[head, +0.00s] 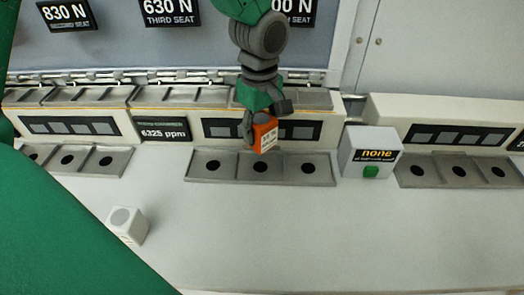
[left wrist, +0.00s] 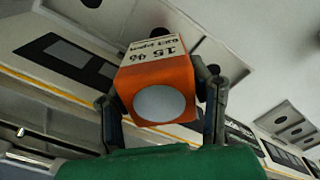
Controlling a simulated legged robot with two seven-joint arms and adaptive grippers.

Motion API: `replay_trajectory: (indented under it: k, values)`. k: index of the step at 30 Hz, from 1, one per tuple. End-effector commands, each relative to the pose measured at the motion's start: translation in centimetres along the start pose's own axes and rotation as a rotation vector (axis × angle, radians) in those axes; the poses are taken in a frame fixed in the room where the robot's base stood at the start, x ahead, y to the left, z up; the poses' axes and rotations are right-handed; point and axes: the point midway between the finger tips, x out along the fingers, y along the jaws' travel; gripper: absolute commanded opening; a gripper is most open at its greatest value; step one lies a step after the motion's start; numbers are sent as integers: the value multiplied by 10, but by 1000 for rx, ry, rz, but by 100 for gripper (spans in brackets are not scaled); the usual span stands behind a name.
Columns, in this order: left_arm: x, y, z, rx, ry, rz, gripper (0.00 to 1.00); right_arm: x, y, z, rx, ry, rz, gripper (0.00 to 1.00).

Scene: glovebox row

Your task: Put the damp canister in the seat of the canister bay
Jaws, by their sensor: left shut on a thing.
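My left gripper (head: 262,122) is shut on an orange canister (head: 265,137), a small block with a white printed label. It hangs above the middle of a grey three-seat strip (head: 230,176), each seat with a dark round hole. In the left wrist view the orange canister (left wrist: 158,82) sits between both fingers (left wrist: 158,100), with a pale round disc on its near face and a label reading about "15". A white canister (head: 127,226) with a grey round top stands on the bench at the left. I cannot tell from markings which canister is damp. My right gripper is not in view.
Similar seat strips lie at left (head: 88,160) and right (head: 458,172). A box reading "none" with a green button (head: 370,171) stands right of the middle strip. A display reads "6325 ppm" (head: 164,134). Force signs (head: 172,13) hang behind.

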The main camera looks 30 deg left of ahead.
Motion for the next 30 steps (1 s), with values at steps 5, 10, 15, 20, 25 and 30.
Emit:
replay_trajectory:
  k: [5, 10, 15, 20, 25, 30]
  values:
    - [36, 1, -2, -2, -4, -4, 14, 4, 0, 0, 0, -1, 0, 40]
    - [48, 2, -1, -1, -2, -2, 14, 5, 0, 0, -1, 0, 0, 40]
    - [70, 0, -1, 0, -2, -5, 14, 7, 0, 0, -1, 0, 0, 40]
    - [82, 1, -2, -1, -2, -2, 14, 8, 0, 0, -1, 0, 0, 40]
    - [81, 1, -2, -1, -2, -1, 14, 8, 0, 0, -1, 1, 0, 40]
    - [83, 1, -2, -2, -2, -1, 67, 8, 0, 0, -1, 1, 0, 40]
